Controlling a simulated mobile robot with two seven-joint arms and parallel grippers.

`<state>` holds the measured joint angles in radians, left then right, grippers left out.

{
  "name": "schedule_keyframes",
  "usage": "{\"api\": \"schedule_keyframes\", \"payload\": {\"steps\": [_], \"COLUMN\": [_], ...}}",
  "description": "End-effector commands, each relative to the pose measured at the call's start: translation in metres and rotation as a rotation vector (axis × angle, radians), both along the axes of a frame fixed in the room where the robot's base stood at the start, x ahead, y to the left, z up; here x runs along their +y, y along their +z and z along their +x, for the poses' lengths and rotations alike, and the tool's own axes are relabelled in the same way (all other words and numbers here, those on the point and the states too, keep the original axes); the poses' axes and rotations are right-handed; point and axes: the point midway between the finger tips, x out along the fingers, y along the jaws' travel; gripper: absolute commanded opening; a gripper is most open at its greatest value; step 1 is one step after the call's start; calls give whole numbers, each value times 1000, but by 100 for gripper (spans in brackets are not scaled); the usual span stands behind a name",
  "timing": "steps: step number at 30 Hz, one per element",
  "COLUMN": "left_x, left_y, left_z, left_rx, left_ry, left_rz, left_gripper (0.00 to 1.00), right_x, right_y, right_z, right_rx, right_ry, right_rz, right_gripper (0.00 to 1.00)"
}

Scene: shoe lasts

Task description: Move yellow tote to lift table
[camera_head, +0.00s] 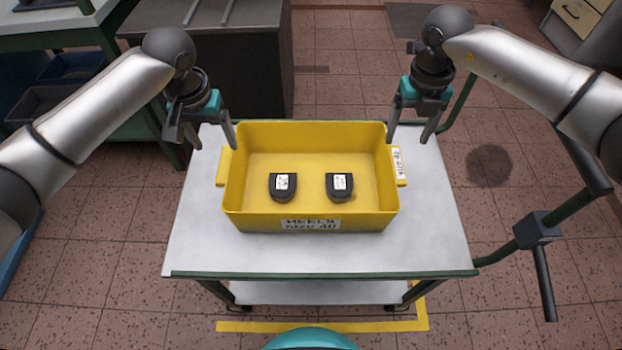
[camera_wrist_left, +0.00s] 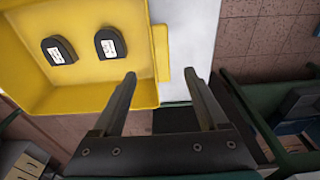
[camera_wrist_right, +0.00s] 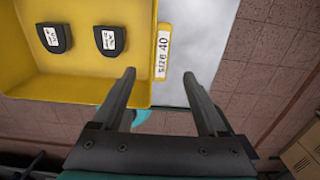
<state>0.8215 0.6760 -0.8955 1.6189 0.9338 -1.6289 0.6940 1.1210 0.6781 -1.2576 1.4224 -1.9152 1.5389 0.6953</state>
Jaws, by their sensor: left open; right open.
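The yellow tote (camera_head: 311,222) sits on a table with a light grey top (camera_head: 420,240). It holds two dark heel pieces (camera_head: 283,186) (camera_head: 340,186) with white labels. The tote has a side handle at each end, and the right one carries a "size 40" label. My left gripper (camera_head: 205,138) is open above the tote's left end, near the left handle (camera_wrist_left: 162,52). My right gripper (camera_head: 412,135) is open above the right end, near the right handle (camera_wrist_right: 162,52). Both are empty and appear apart from the tote.
A dark cabinet (camera_head: 255,70) stands behind the table. A green-framed bench (camera_head: 60,40) with bins is at the back left. A green handle frame with a dark box (camera_head: 537,229) is at the right. Yellow tape (camera_head: 320,327) marks the tiled floor.

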Motion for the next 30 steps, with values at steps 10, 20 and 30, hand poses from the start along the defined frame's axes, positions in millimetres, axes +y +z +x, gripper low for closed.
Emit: {"api": "schedule_keyframes", "payload": {"steps": [10,20,30], "left_x": [0,0,0], "left_y": [-70,-102,-104], "left_z": [7,12,12], "left_rx": [4,0,0], "left_ry": [1,0,0], "left_rz": [2,0,1], "left_gripper": [76,76,76], "right_x": [0,0,0], "right_y": [-70,-102,-105], "right_z": [-1,0,0], "right_rx": [4,0,0], "right_ry": [0,0,1], "right_rz": [-1,1,0], "right_gripper": [76,76,76]}}
